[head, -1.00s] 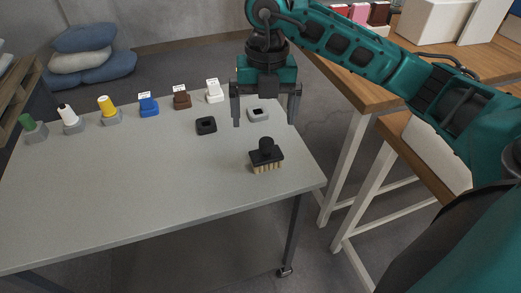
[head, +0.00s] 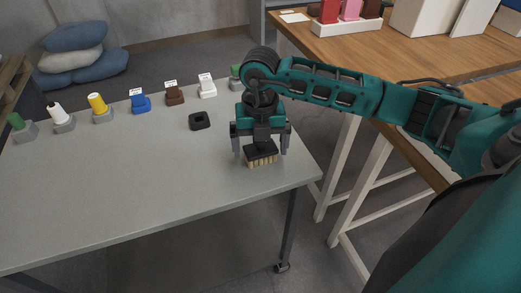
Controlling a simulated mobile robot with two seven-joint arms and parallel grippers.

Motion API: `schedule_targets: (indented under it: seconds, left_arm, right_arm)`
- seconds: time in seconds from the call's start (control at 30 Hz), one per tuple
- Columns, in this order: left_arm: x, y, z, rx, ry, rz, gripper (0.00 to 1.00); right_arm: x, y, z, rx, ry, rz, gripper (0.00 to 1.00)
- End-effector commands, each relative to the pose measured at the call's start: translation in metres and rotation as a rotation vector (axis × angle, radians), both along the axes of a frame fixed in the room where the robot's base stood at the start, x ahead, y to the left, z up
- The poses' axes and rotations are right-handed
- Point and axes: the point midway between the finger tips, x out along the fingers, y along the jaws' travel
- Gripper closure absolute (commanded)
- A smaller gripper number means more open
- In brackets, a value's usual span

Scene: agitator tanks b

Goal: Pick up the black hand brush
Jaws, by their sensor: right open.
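The black hand brush (head: 261,158) stands bristles down on the grey table (head: 130,190) near its right edge. Its black top and pale bristles show, but its knob is hidden behind my right gripper. My right gripper (head: 262,153) is open and lowered over the brush, with one finger on each side of it. I cannot tell whether the fingers touch the brush. My left gripper is not in view.
Along the table's back edge stand several holders with green, white, yellow, blue and brown items. A black square ring (head: 199,121) lies left of my right gripper. A wooden workbench (head: 400,60) stands at the right. The table's front is clear.

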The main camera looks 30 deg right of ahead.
Motion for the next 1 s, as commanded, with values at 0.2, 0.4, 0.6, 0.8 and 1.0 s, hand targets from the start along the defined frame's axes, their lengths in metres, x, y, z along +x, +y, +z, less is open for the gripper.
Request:
schedule_targets:
  seconds: [0.2,0.4,0.6,0.8,1.0]
  left_arm:
    - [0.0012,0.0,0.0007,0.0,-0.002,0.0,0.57]
    - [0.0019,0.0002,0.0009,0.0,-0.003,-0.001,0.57]
    - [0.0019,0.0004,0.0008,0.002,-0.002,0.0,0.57]
    - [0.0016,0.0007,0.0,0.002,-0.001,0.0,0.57]
    - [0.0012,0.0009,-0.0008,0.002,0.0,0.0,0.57]
  right_arm:
    - [-0.0001,0.0002,-0.0028,0.0,0.0,0.001,0.0]
    - [-0.0001,0.0003,-0.0025,0.001,0.0,0.001,0.15]
    - [0.0,0.0002,-0.0023,0.001,0.0,0.0,0.34]
    - [0.0001,0.0002,-0.0022,0.001,0.0,0.0,0.51]
    - [0.0002,0.0002,-0.0017,0.0,-0.001,0.0,0.51]
